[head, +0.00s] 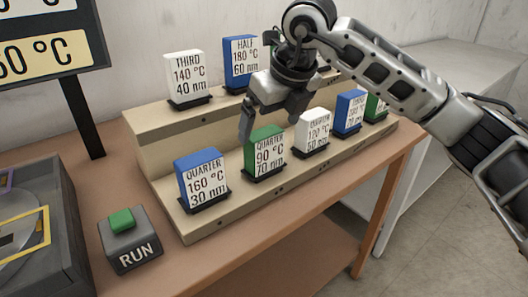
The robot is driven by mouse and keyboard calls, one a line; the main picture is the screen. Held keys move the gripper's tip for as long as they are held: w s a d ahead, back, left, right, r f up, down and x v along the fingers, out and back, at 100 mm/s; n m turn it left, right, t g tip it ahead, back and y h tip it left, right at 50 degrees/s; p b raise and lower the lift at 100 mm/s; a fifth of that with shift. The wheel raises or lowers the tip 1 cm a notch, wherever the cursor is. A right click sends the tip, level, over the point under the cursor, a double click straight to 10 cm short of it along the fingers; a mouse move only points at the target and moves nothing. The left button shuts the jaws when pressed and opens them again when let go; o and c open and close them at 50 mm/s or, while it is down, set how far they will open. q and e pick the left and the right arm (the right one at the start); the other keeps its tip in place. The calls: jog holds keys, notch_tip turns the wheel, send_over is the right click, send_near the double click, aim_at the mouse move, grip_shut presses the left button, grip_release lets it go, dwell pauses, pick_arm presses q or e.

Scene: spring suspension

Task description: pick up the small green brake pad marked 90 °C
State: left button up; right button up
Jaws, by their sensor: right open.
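The small green brake pad (267,153) carries a white label reading QUARTER, 90 °C, 70 nm. It stands upright in a dark holder on the front step of the tan rack (215,222). My right gripper (268,128) is open, pointing down at the green pad, with one finger at the pad's upper left and the other near its upper right. I cannot tell whether the fingers touch the pad. My left gripper is not in view.
A blue 160 °C pad (202,180) stands left of the green one, a white pad (313,131) right of it. Farther right are a blue pad (349,112) and another green pad (376,107). A RUN button box (130,241) sits at the front left.

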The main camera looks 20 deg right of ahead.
aim_at(264, 132)
jog(key=shift+w+p+x, duration=0.15)
jog(key=shift+p+x, duration=0.1)
jog(key=shift+x, duration=1.4)
jog(key=shift+w+p+x, duration=0.1)
jog(key=shift+p+x, duration=0.15)
jog(key=shift+x, duration=1.45)
jog(key=shift+a+r, duration=0.1)
jog(key=shift+r, duration=0.05)
jog(key=c, duration=1.3)
